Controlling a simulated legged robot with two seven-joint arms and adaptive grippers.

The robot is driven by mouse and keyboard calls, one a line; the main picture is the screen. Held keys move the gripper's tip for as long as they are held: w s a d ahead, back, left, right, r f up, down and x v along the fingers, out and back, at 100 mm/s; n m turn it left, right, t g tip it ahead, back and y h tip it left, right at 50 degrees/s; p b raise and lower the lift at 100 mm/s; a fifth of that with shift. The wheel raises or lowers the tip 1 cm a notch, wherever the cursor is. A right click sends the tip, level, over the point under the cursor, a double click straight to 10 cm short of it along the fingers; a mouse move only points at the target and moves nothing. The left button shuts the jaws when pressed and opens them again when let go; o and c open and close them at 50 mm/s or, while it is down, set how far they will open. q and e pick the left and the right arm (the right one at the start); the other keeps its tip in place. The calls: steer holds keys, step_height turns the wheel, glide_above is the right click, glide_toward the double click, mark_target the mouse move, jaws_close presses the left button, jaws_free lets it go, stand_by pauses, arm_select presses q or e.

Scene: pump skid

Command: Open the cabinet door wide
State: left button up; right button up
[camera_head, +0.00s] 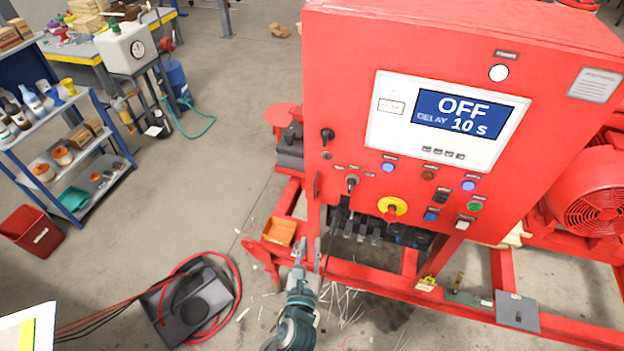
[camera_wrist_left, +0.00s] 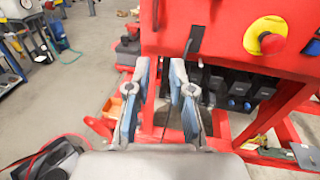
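The red cabinet (camera_head: 345,80) fills the upper right of the head view, its door shut. A black handle (camera_head: 327,136) is near the door's left edge, with a key switch (camera_head: 351,183) below. My left gripper (camera_head: 307,250) is below the cabinet's lower left corner, apart from the handle. In the left wrist view its two fingers (camera_wrist_left: 177,85) stand apart with nothing seen between them. The cabinet's lower edge (camera_wrist_left: 215,62) is beyond them. My right gripper is not in view.
A red skid frame (camera_head: 375,280) runs below the cabinet, with an orange tray (camera_head: 279,232) at left. Blue shelves (camera_head: 70,150) stand left. The floor between shelves and cabinet is mostly clear. A red motor (camera_head: 590,200) is right.

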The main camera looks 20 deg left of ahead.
arm_select(q)
steer(key=r, duration=0.2)
glide_toward(314, 193)
steer(key=w, duration=0.3)
steer(key=w+a, duration=0.1)
steer(key=w, duration=0.6)
steer(key=shift+w+a+f, duration=0.2)
steer(key=shift+a, duration=0.05)
steer(key=shift+w+d, duration=0.1)
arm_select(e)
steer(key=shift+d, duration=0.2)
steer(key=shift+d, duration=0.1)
arm_select(q)
jaws_close()
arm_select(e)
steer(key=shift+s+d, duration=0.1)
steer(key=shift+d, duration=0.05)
